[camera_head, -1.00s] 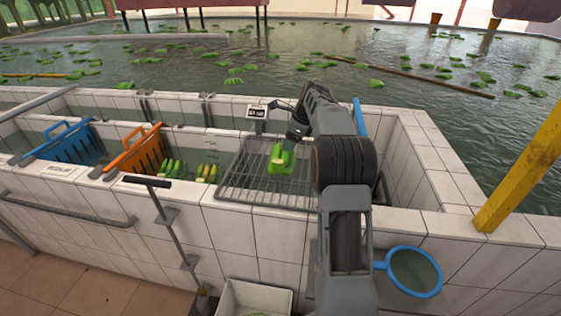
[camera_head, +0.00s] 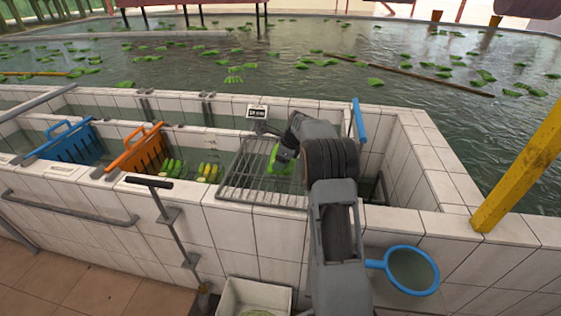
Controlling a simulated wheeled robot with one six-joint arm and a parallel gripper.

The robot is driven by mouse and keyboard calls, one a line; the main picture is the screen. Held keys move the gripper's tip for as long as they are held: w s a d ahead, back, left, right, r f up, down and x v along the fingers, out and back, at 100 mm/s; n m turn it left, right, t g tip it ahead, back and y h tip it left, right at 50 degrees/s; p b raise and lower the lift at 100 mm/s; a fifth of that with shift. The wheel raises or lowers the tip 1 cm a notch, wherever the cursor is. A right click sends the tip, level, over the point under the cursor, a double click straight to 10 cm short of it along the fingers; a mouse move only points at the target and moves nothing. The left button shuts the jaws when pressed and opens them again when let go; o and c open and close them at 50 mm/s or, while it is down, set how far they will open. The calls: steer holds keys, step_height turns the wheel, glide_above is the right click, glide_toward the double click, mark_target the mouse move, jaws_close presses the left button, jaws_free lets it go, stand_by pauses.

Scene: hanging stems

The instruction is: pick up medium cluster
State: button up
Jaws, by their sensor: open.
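A green cluster (camera_head: 284,169) lies on the metal wire rack (camera_head: 240,188) over the tiled trough. My gripper (camera_head: 282,158) is right at the cluster and covers much of it. The jaws are open, and my wrist and arm hide most of the fingers. I cannot tell whether the fingers touch the cluster. More green clusters (camera_head: 172,168) and yellow-green ones (camera_head: 208,172) float in the trough to the left of the rack.
An orange divider (camera_head: 140,150) and a blue divider (camera_head: 66,145) stand in the trough at left. A small display (camera_head: 257,112) stands behind the rack. A yellow post (camera_head: 520,170) is at right.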

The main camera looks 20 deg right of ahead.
steer(key=shift+c, duration=0.4)
jaws_close()
steer(key=shift+w+r, duration=0.1)
steer(key=shift+r, duration=0.05)
